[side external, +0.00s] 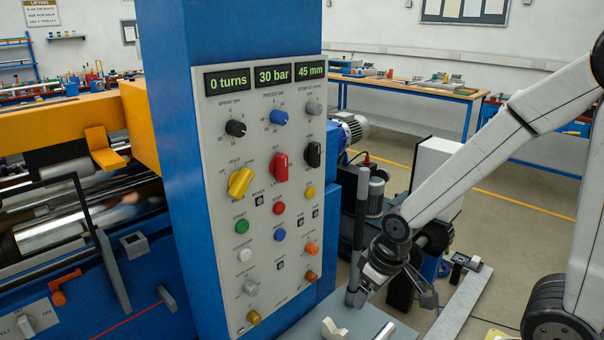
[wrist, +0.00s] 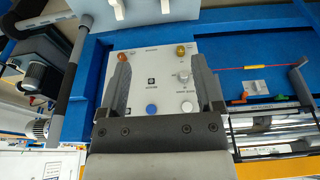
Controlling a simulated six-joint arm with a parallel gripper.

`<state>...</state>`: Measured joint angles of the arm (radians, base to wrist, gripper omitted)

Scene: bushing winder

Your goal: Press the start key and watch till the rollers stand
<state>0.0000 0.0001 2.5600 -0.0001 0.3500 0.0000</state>
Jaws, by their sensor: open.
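The green start key (side external: 242,227) sits on the left of the grey control panel (side external: 222,170), on a blue column. It looks unlit, and my gripper hides it in the wrist view. The displays (side external: 272,77) above read 0 turns, 30 bar and 45 mm. The shiny rollers (side external: 50,233) lie left of the column; whether they turn I cannot tell. My gripper (side external: 388,287) is open and empty, right of the panel and apart from it. In the wrist view my open fingers (wrist: 161,78) frame the panel's lower part, seen upside down, with blue (wrist: 151,109) and white (wrist: 187,108) keys.
A yellow mode knob (side external: 241,182), a red knob (side external: 281,168) and a red key (side external: 278,208) are close to the start key. A dark upright post (side external: 360,225) stands between panel and gripper. A grey shelf (side external: 345,322) juts out below the panel.

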